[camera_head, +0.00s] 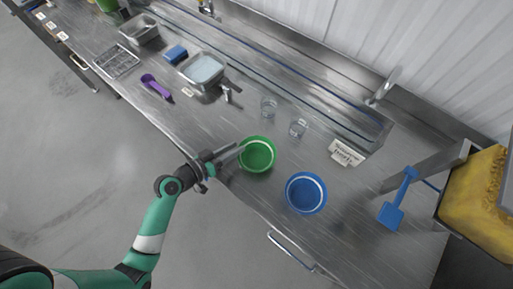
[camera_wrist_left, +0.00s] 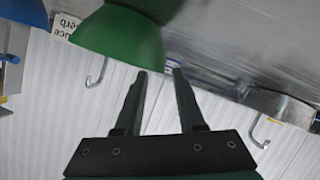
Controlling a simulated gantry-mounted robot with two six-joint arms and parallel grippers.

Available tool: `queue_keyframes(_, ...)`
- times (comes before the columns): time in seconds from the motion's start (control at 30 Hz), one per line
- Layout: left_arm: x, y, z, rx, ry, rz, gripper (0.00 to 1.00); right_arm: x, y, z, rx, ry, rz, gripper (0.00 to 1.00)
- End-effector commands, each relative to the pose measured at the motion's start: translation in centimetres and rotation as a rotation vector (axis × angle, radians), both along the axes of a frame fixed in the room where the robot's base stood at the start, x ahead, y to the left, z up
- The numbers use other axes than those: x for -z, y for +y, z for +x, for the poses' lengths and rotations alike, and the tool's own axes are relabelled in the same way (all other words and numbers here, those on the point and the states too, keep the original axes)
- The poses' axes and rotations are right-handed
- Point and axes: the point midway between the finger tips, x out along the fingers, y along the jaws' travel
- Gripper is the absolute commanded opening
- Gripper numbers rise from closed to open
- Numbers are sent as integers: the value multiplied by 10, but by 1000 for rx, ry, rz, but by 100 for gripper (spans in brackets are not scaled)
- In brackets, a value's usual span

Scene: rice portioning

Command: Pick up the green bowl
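The green bowl (camera_head: 257,155) stands upright on the steel counter, left of the blue bowl (camera_head: 306,192). My left gripper (camera_head: 235,152) comes in from the left, with its fingertips close to the green bowl's left rim. In the left wrist view the green bowl (camera_wrist_left: 110,38) is just beyond the fingertips, above and left of them. My left gripper (camera_wrist_left: 161,72) shows there with its two fingers apart and nothing between them. Whether a fingertip touches the bowl I cannot tell. My right gripper is in neither view.
Two clear glasses (camera_head: 268,107) (camera_head: 298,128) stand behind the bowls. A blue scoop (camera_head: 397,203) and a yellow-filled container (camera_head: 478,205) are at the right. A purple tool (camera_head: 155,86) and metal pans (camera_head: 202,70) lie farther left. The counter's front edge is close to my arm.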

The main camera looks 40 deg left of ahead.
Motion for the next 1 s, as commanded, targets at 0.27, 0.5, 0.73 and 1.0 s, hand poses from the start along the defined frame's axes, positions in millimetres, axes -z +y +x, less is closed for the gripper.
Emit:
queue_keyframes(0.27,13,-1,28,2,0,1,39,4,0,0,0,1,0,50)
queue_keyframes(0.5,13,-1,28,0,0,0,22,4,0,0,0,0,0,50)
queue_keyframes(0.73,13,-1,28,1,1,1,0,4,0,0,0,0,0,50)
queue_keyframes(1.0,13,-1,28,1,1,1,0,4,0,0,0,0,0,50)
